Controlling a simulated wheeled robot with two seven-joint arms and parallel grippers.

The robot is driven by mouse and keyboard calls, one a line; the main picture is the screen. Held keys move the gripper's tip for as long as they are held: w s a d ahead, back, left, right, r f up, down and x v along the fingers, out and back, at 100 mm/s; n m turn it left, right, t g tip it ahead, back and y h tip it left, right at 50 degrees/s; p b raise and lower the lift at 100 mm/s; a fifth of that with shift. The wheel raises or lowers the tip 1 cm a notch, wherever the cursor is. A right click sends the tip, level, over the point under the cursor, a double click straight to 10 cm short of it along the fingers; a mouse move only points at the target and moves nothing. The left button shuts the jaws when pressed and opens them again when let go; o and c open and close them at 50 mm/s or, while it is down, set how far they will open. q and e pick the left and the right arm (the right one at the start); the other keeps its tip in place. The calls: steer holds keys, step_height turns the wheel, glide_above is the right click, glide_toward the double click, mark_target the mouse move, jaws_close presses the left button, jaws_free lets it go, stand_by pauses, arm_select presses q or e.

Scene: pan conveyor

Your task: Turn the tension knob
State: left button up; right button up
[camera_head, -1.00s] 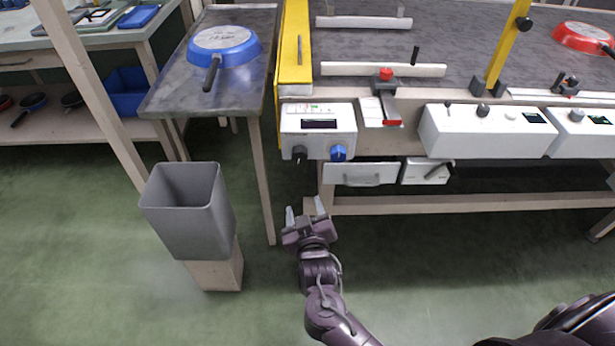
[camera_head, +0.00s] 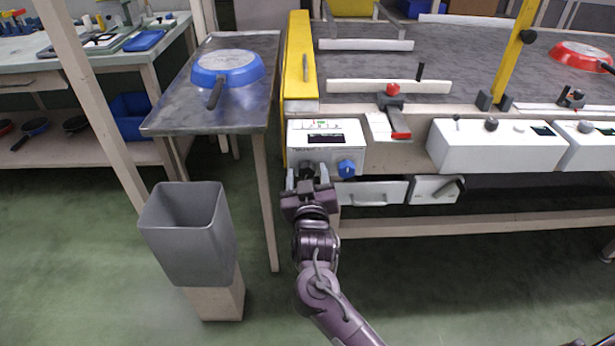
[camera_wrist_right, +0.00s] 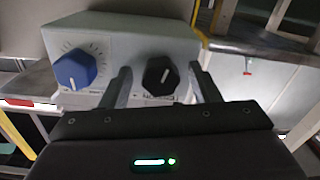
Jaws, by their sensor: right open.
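The white control box (camera_head: 340,132) at the left end of the conveyor has a black knob (camera_head: 307,167) and a blue knob (camera_head: 346,167) on its front. In the right wrist view, the black knob (camera_wrist_right: 160,76) has partly hidden, upside-down lettering beside it that seems to read "TENSION". The blue knob (camera_wrist_right: 75,70) has a dial scale around it. My right gripper (camera_head: 307,177) is open, its fingers on either side of the black knob with visible gaps. The same gripper shows in the wrist view (camera_wrist_right: 163,82). My left gripper is out of view.
A grey bin (camera_head: 187,240) stands left of my right arm. A metal side table (camera_head: 180,110) holds a blue pan (camera_head: 227,68). More white control boxes (camera_head: 490,147) are to the right.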

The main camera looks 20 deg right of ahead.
steer(key=shift+c, duration=0.5)
steer(key=c, duration=0.9)
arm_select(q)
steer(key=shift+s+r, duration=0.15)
arm_select(e)
steer(key=shift+m, duration=0.7)
steer(key=shift+m+p, duration=0.45)
steer(key=shift+m, duration=0.15)
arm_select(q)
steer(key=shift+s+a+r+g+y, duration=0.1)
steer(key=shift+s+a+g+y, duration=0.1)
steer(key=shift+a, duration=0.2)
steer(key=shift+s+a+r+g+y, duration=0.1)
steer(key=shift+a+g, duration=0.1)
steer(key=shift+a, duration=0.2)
arm_select(e)
steer(key=shift+m, duration=1.5)
arm_select(q)
steer(key=shift+p, duration=0.3)
